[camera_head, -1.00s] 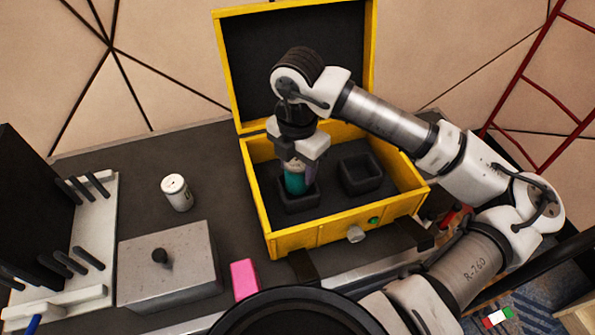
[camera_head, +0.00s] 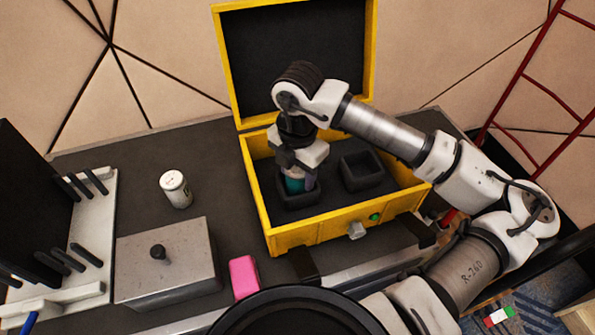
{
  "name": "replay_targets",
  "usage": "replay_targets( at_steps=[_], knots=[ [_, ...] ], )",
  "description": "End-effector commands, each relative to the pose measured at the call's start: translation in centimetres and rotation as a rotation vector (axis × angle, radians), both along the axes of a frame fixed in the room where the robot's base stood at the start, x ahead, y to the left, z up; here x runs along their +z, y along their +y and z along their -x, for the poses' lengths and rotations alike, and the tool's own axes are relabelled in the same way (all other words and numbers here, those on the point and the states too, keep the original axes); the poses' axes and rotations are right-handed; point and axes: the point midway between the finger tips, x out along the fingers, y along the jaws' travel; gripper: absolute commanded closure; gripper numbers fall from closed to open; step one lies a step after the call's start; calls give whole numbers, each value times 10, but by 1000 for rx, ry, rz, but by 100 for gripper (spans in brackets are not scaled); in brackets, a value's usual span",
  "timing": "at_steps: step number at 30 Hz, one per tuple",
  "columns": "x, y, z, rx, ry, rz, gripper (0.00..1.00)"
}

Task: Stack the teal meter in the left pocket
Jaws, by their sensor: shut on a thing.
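The teal meter (camera_head: 294,185) is upright with its lower end inside the left pocket (camera_head: 301,202), a dark square holder in the open yellow case (camera_head: 340,234). My gripper (camera_head: 297,169) points down over the left pocket and is shut on the meter, covering its upper part. Whether the meter touches the pocket's floor is hidden by the front rim. The right pocket (camera_head: 362,185) beside it is empty.
The case's lid (camera_head: 297,60) stands open at the back. A white can (camera_head: 175,189), a grey metal box (camera_head: 167,265) with a knob and a pink block (camera_head: 244,277) stand to the left. A white rack (camera_head: 87,235) is at the far left.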

Motion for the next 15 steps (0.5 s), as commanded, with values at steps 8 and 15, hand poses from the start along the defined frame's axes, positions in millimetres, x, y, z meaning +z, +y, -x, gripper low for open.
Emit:
replay_targets(
  at_steps=[8, 15],
  knots=[
    [-11, 1, 2, 1, 14, -2, 46],
    [-12, 1, 3, 2, 17, 0, 30]
  ],
)
